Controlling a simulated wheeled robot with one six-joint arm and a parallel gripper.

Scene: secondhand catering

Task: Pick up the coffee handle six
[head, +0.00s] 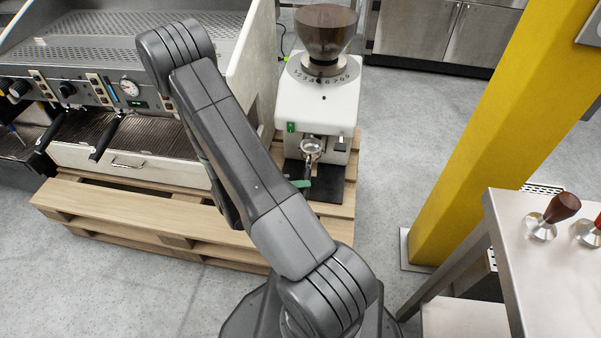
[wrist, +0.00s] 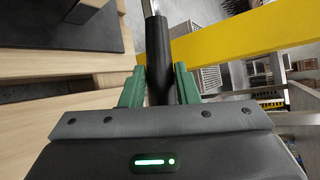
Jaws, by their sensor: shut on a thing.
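A coffee handle, with a metal basket (head: 311,147) and a black grip (head: 307,171), is at the front of the white grinder. In the wrist view, its black grip (wrist: 159,62) stands between my two green fingers. My gripper (wrist: 159,88) is shut on that grip. In the head view, only a small green part of my gripper (head: 301,184) shows beside the grip; my arm hides the rest. I see no number on the handle. Whether the basket rests on the grinder's holder or is clear of it, I cannot tell.
The grinder (head: 315,102) and the espresso machine (head: 118,85) stand on wooden pallets (head: 150,218). Other black handles (head: 105,138) sit at the machine. A yellow pillar (head: 485,130) and a metal table (head: 555,265) with tampers (head: 552,215) are at right. Open floor (head: 385,150) lies between.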

